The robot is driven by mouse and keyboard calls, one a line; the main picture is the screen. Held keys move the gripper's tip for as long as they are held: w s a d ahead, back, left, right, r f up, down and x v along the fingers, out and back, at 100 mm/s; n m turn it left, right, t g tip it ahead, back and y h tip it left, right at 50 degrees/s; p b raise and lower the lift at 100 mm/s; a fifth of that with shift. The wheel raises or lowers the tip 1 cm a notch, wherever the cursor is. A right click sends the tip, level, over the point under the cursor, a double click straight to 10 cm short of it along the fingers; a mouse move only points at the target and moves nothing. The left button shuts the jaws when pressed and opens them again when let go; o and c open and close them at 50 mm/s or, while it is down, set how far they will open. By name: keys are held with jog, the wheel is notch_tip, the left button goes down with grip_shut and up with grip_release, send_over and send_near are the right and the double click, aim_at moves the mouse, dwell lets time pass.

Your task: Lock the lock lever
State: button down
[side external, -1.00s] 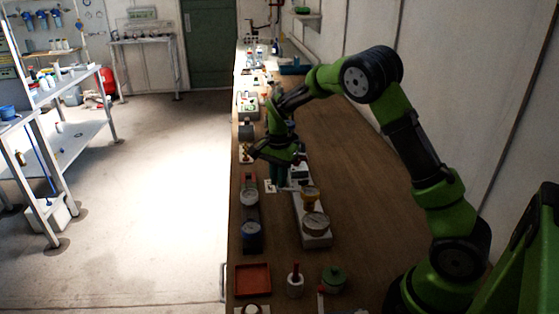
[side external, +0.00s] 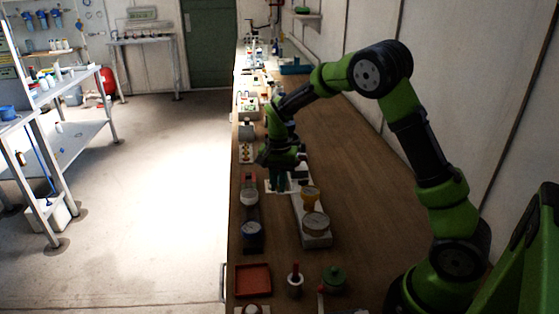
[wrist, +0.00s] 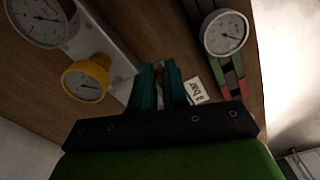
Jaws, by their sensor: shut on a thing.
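My gripper (wrist: 160,72) points down at the bench top, with its two teal fingers close together around a small, mostly hidden part. This part is where the lock lever appears to be, but its shape and angle cannot be made out. In the side external view my gripper (side external: 278,188) is low over the bench, between the two rows of gauges, and its fingers hide the lever. A white label (wrist: 195,92) with dark print lies just right of the fingers in the wrist view.
A yellow gauge (wrist: 86,80) and a larger pale gauge (wrist: 42,18) stand left of the fingers. Another gauge (wrist: 226,34) on a red and green strip stands to the right. A red tray (side external: 253,279) lies nearer the camera. The bench's right side is clear.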

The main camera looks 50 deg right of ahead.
jog(key=c, duration=1.1)
grip_release()
jog(key=shift+c, duration=0.2)
notch_tip(320, 180, up, 17)
jog(key=s+a+n+t+y, duration=0.1)
jog(key=s+a+n+t, duration=0.2)
jog(key=s, duration=0.7)
jog(key=s+a+n+t+y, duration=0.1)
jog(key=s+a+n+t, duration=0.3)
jog(key=s+a+n, duration=0.2)
jog(key=s+a, duration=0.2)
jog(key=s, duration=0.2)
jog(key=shift+s+a, duration=0.25)
jog(key=shift+s, duration=0.1)
